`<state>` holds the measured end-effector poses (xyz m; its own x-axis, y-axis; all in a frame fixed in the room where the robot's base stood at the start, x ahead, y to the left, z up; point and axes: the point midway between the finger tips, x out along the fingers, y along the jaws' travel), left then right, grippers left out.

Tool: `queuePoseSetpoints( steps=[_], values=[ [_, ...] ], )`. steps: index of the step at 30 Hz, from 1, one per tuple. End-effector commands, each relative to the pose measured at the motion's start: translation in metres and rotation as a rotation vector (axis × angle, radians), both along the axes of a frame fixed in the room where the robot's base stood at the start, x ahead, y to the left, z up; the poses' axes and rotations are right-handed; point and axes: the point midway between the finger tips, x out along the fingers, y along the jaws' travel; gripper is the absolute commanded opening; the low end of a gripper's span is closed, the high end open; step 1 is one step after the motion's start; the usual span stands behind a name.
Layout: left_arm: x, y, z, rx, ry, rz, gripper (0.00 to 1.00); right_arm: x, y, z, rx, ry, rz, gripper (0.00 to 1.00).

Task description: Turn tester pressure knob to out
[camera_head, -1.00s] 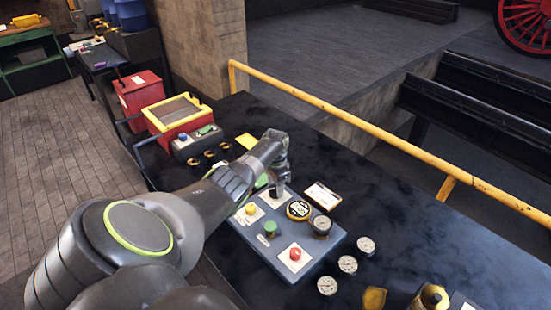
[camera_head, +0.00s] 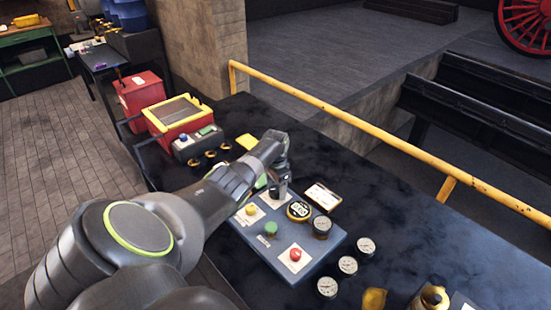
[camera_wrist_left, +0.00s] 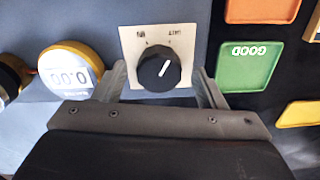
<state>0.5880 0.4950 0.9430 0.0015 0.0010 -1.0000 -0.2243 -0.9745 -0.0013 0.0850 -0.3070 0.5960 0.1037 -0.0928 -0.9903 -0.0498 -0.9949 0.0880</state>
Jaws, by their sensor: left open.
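The tester (camera_head: 318,250) is a blue-grey box on the black bench, with coloured buttons and a round display on top. Its black pressure knob (camera_wrist_left: 159,70) sits on a white label plate, and its white pointer line leans up and to the right in the left wrist view. The plate's small lettering appears upside down and I cannot read it surely. My left gripper (camera_head: 279,190) is over the far side of the tester. In the left wrist view the gripper (camera_wrist_left: 163,82) is open, with one finger on each side of the knob. My right gripper is not in view.
A yellow round display (camera_wrist_left: 70,70) reading 0.00 is beside the knob plate. A green GOOD tray (camera_wrist_left: 250,65) lies off the tester's other side. Several small gauges (camera_head: 347,265) stand on the bench near the tester. A yellow rail (camera_head: 340,125) runs behind the bench.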

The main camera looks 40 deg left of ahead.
Motion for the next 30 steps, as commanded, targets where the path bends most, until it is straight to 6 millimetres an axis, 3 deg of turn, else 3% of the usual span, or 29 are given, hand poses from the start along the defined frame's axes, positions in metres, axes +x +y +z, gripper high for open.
queuePoseSetpoints(
  steps=[5, 11, 30],
  values=[
    [0.0, 0.0, 0.005, -0.001, 0.0, 0.0, 0.65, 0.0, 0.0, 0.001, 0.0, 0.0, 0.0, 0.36],
    [0.0, 0.0, 0.028, 0.001, 0.0, -0.002, 0.65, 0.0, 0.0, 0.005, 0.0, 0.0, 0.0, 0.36],
    [0.0, 0.001, 0.151, 0.001, -0.003, -0.001, 0.65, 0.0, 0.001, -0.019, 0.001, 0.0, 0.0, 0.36]
  ],
)
